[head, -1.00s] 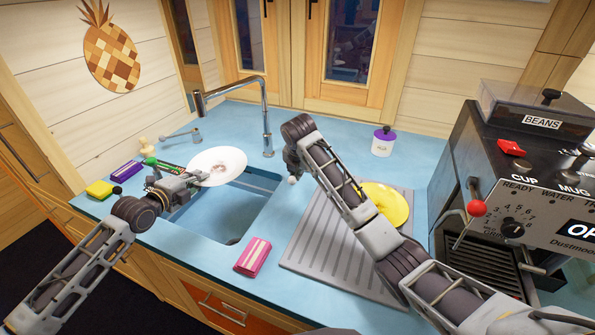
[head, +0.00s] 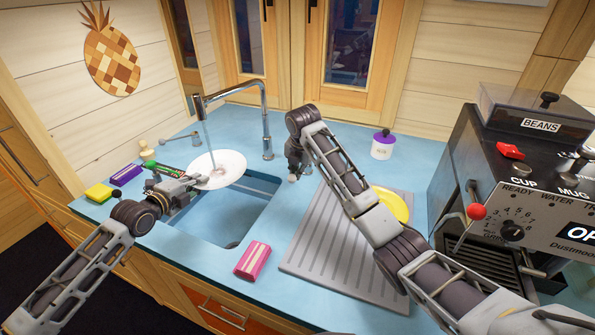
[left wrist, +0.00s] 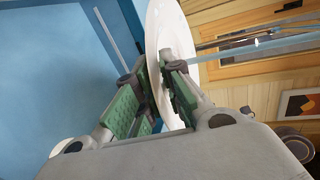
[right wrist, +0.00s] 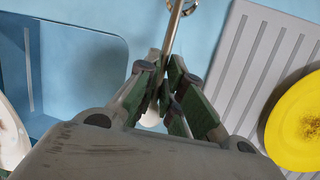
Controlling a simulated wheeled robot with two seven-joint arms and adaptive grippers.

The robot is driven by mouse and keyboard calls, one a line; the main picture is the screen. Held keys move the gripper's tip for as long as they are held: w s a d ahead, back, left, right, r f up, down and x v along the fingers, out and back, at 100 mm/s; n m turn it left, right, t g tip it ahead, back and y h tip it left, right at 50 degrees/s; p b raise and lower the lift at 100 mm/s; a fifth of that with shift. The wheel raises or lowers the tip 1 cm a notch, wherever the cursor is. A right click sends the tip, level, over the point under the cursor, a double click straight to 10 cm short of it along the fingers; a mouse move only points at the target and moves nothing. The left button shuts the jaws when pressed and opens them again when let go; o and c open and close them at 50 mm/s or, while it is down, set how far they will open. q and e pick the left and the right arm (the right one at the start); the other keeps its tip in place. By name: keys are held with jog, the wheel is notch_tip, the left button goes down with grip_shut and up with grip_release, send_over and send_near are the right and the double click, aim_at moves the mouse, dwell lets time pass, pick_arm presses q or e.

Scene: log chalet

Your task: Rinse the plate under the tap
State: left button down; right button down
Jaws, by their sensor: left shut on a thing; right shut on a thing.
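The white plate (head: 217,167) is held tilted over the sink (head: 230,208), with a faint brownish smear on it. My left gripper (head: 197,179) is shut on its near rim; in the left wrist view (left wrist: 165,75) the fingers pinch the rim from both sides. A thin water stream (head: 207,133) falls from the spout of the chrome tap (head: 265,115) onto the plate. My right gripper (head: 294,168) is right of the tap, partly hidden by its arm. The right wrist view (right wrist: 165,88) shows it shut on a metal lever (right wrist: 175,32) with a pale knob.
A yellow plate (head: 394,205) with a dark stain lies on the grey drainer (head: 330,255), partly behind my right arm. A pink block (head: 252,261), yellow sponge (head: 98,193) and purple block (head: 125,175) sit around the sink. A purple-lidded jar (head: 383,146) and coffee machine (head: 500,190) stand right.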

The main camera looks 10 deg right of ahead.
jog(key=c, duration=1.5)
grip_release()
jog(key=shift+c, duration=0.2)
jog(key=shift+r, duration=0.1)
jog(key=v, duration=1.1)
jog(key=shift+s+r, duration=0.15)
jog(key=shift+r, duration=0.2)
